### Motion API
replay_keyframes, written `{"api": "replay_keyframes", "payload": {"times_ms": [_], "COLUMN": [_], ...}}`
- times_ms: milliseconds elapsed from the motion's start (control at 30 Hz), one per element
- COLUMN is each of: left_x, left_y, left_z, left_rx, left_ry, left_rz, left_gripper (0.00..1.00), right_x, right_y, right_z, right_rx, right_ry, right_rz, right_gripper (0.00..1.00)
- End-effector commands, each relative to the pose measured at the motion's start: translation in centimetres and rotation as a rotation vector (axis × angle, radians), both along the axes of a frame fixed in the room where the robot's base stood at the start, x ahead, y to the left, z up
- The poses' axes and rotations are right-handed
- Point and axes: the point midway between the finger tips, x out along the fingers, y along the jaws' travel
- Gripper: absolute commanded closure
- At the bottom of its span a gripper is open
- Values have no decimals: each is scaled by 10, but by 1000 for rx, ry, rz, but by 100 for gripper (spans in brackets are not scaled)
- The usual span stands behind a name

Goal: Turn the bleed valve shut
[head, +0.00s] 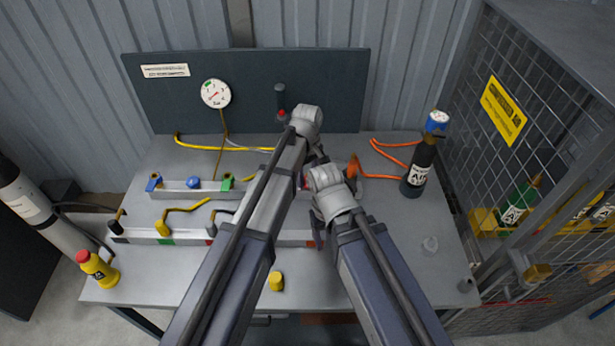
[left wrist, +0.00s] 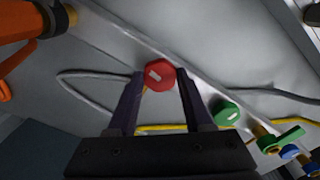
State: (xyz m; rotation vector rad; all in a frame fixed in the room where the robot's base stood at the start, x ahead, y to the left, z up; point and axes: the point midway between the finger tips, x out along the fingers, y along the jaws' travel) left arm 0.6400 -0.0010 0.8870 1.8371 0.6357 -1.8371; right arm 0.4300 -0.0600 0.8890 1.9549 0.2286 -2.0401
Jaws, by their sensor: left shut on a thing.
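In the left wrist view, a red round knob (left wrist: 160,76) with a white mark sits on a pale rail, between the two fingers of my left gripper (left wrist: 162,90). The left gripper is shut on this knob, the likely bleed valve. Beside it on the rail are a green round knob (left wrist: 224,112) and a green lever valve (left wrist: 281,139). In the head view, a bit of red (head: 305,182) shows between my two arms; my left arm hides most of the knob and its gripper. My right wrist (head: 337,195) is close beside; its fingers are mostly hidden.
A rail with a blue knob (head: 193,183) lies on the grey bench. A gauge (head: 215,94) is on the back panel. A black air bottle (head: 418,168) stands right, a yellow bottle (head: 97,268) front left. A yellow cap (head: 276,281) lies near the front.

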Motion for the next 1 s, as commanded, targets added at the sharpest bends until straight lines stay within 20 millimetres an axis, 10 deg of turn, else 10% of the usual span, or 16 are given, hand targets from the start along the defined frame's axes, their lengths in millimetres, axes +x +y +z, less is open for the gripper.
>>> {"api": "replay_keyframes", "payload": {"times_ms": [233, 1000], "left_x": [0, 0], "left_y": [0, 0], "left_z": [0, 0], "left_rx": [0, 0], "left_ry": [0, 0], "left_rz": [0, -391], "left_gripper": [100, 100], "right_x": [0, 0], "right_y": [0, 0], "right_z": [0, 0], "right_rx": [0, 0], "right_ry": [0, 0], "right_rz": [0, 0], "right_gripper": [32, 32]}}
